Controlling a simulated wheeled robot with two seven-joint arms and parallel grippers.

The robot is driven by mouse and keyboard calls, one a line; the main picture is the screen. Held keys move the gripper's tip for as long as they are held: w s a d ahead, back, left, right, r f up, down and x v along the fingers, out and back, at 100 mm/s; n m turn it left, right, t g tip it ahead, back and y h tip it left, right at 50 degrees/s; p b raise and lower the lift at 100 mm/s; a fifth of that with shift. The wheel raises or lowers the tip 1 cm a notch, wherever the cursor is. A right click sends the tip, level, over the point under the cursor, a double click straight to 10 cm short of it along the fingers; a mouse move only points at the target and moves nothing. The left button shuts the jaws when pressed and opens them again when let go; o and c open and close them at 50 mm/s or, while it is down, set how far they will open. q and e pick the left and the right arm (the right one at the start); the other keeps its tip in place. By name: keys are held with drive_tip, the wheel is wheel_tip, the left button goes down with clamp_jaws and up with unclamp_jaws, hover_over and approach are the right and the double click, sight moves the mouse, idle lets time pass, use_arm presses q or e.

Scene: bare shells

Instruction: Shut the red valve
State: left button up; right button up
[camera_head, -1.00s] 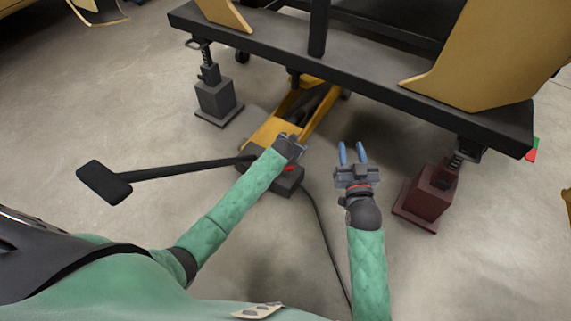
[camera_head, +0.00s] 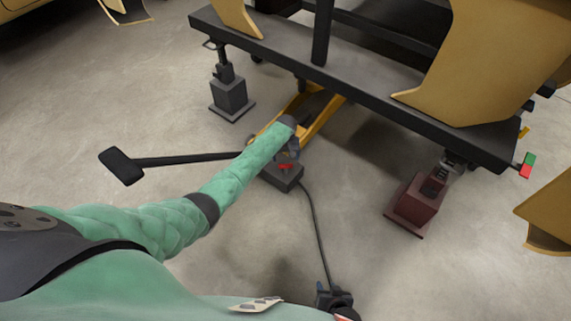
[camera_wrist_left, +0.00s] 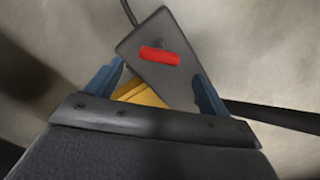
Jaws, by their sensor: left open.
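The red valve (camera_head: 285,166) is a short red bar handle on top of a dark grey box (camera_head: 284,180) on the floor. In the left wrist view the red valve (camera_wrist_left: 160,55) lies crosswise on the box, between and ahead of two blue fingers. My left gripper (camera_wrist_left: 160,70) is open and empty, with its fingers apart on either side of the view. In the head view my left gripper (camera_head: 291,150) is just above the valve, partly hidden by its arm. My right gripper (camera_head: 335,299) is at the bottom edge, its fingers not clear.
A yellow jack (camera_head: 322,119) reaches under a black beam (camera_head: 370,83). A black-headed bar (camera_head: 185,160) extends left from near the box. A grey stand (camera_head: 230,97) and a dark red stand (camera_head: 417,203) support the beam. A cable (camera_head: 319,235) runs along the floor.

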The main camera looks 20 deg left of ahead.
sight(286, 164)
use_arm(q)
wheel_tip(286, 164, down, 6)
drive_tip(key=shift+r+b, duration=0.15)
drive_tip(key=shift+b, duration=0.45)
drive_tip(key=c, duration=1)
